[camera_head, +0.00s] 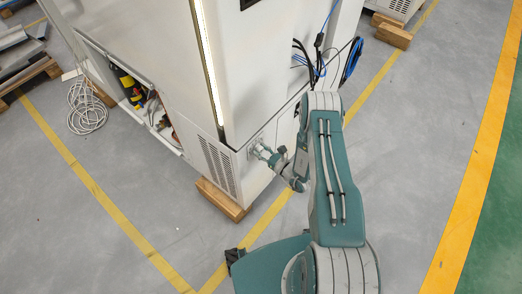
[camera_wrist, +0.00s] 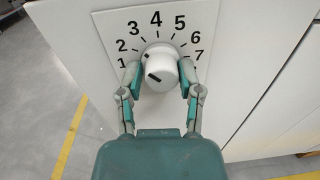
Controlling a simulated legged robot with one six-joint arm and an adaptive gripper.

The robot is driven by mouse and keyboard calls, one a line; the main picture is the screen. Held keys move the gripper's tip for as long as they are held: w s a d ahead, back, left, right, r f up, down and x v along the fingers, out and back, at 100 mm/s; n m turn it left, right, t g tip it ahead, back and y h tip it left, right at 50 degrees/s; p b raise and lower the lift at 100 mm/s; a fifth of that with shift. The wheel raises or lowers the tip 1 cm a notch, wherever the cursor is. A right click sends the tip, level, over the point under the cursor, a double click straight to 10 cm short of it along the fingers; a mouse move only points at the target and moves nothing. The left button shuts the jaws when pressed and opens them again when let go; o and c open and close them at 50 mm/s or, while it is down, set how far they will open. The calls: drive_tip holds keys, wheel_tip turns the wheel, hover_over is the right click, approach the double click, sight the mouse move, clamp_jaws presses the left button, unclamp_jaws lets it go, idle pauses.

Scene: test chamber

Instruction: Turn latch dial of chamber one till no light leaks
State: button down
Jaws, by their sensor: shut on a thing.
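The latch dial (camera_wrist: 161,57) is a white round knob on a pale panel with black numbers 1 to 7 in an arc above it. A dark mark on its rim points up-left, roughly toward 2; the exact setting is hard to read. My gripper (camera_wrist: 160,74) is shut on the dial, one finger on its left side and one on its right. In the head view my gripper (camera_head: 264,153) meets the lower front of the white chamber (camera_head: 265,75). A bright yellowish strip of light (camera_head: 208,65) runs down the chamber's vertical front edge.
Black and blue cables (camera_head: 310,58) hang on the chamber's right side. An open lower compartment (camera_head: 140,97) shows on its left. Wooden blocks (camera_head: 222,198) support the chamber. A cable coil (camera_head: 87,108) lies on the floor at left. Grey floor on the right is clear.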

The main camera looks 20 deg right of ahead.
drive_tip(key=shift+w+d+r+m, duration=0.1)
drive_tip(key=shift+w+m, duration=0.05)
drive_tip(key=shift+m, duration=1.45)
drive_tip(key=shift+c, duration=1.8)
unclamp_jaws()
drive_tip(key=v, duration=1.2)
